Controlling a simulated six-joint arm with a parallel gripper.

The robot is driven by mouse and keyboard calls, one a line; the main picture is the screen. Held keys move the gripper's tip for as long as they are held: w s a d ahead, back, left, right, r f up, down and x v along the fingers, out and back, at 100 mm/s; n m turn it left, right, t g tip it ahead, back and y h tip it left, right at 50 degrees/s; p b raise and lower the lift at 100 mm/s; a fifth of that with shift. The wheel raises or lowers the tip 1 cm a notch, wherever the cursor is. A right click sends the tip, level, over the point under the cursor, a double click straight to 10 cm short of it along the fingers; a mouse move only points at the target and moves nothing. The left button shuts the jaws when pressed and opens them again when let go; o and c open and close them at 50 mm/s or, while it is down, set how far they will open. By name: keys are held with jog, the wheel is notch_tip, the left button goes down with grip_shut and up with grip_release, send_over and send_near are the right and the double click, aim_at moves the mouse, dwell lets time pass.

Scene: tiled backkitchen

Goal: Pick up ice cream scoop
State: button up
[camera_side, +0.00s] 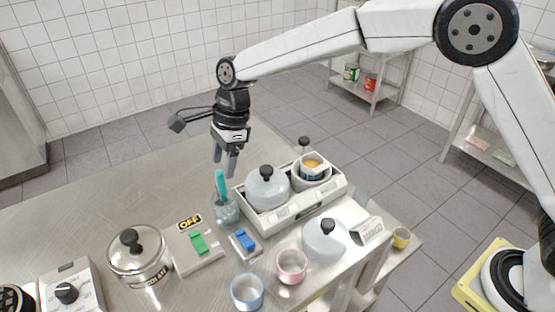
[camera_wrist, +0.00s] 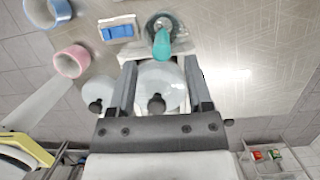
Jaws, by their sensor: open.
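The ice cream scoop shows as a teal handle (camera_side: 221,184) sticking up out of a clear glass jar (camera_side: 227,213) on the metal counter. Its lower end is hard to make out inside the jar. My gripper (camera_side: 225,172) points down with its jaws open and empty, just above and beside the top of the handle. In the wrist view, the teal handle (camera_wrist: 162,44) lies just beyond the two fingertips (camera_wrist: 160,64), roughly centred between them. No contact is visible.
A white tray (camera_side: 254,228) beside the jar holds a lidded pot (camera_side: 267,189) and a bowl (camera_side: 312,172). A switch box (camera_side: 193,247), a steel pot (camera_side: 138,257), a blue cup (camera_side: 247,291) and a pink cup (camera_side: 291,266) stand nearer. The counter behind the jar is clear.

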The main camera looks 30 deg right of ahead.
aim_at(219, 189)
jog(key=shift+x, duration=3.15)
jog(key=shift+w, duration=0.1)
grip_shut()
